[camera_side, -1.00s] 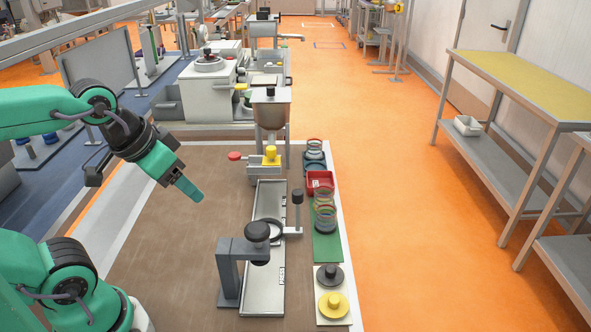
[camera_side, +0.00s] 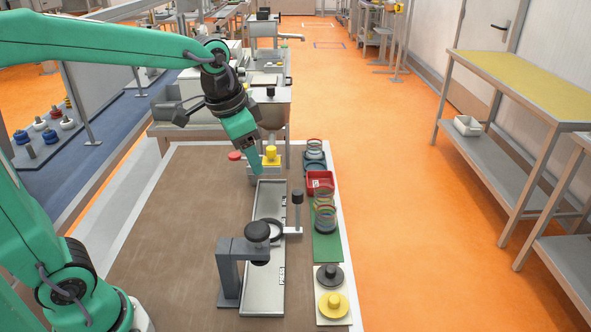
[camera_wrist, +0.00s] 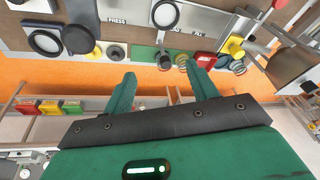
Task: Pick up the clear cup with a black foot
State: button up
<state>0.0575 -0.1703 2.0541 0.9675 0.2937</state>
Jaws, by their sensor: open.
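The clear cup with a black foot (camera_side: 325,211) stands upright on a green mat at the right edge of the table in the side view. Its rim is orange. In the wrist view the cup (camera_wrist: 166,61) shows small and far off, between the fingertips in the picture. My gripper (camera_side: 256,170) is above the table, up and left of the cup and well apart from it. In the wrist view my gripper (camera_wrist: 161,69) has its two green fingers apart with nothing held between them.
A red tray (camera_side: 319,182) lies just behind the cup, with another clear cup with a teal foot (camera_side: 314,152) beyond it. A grey post with a black knob (camera_side: 297,198) stands left of the cup. A dark press (camera_side: 230,262) and yellow and black discs (camera_side: 333,305) are nearer.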

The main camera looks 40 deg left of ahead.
aim_at(326, 218)
jog(key=w+f+m, duration=0.1)
jog(key=w, duration=0.2)
jog(key=w+d+f+m+g, duration=0.1)
jog(key=w+f, duration=0.1)
jog(key=w, duration=0.1)
jog(key=w+d+f, duration=0.1)
jog(key=w+f, duration=0.1)
jog(key=w, duration=0.1)
jog(key=shift+w+d+f+m+g, duration=0.15)
jog(key=shift+w+d+m+g, duration=0.05)
jog(key=shift+w+m+g, duration=0.2)
jog(key=shift+w+d+f+m+g, duration=0.4)
jog(key=shift+w+f, duration=1)
jog(key=shift+f, duration=1.7)
jog(key=shift+w+d+f+m+g, duration=0.15)
jog(key=shift+w+d+f+m, duration=0.5)
jog(key=shift+w+f, duration=1.65)
jog(key=shift+w+d+f+m+g, duration=0.25)
jog(key=shift+w+d+f+m, duration=0.25)
jog(key=shift+f, duration=3.4)
jog(key=c, duration=0.8)
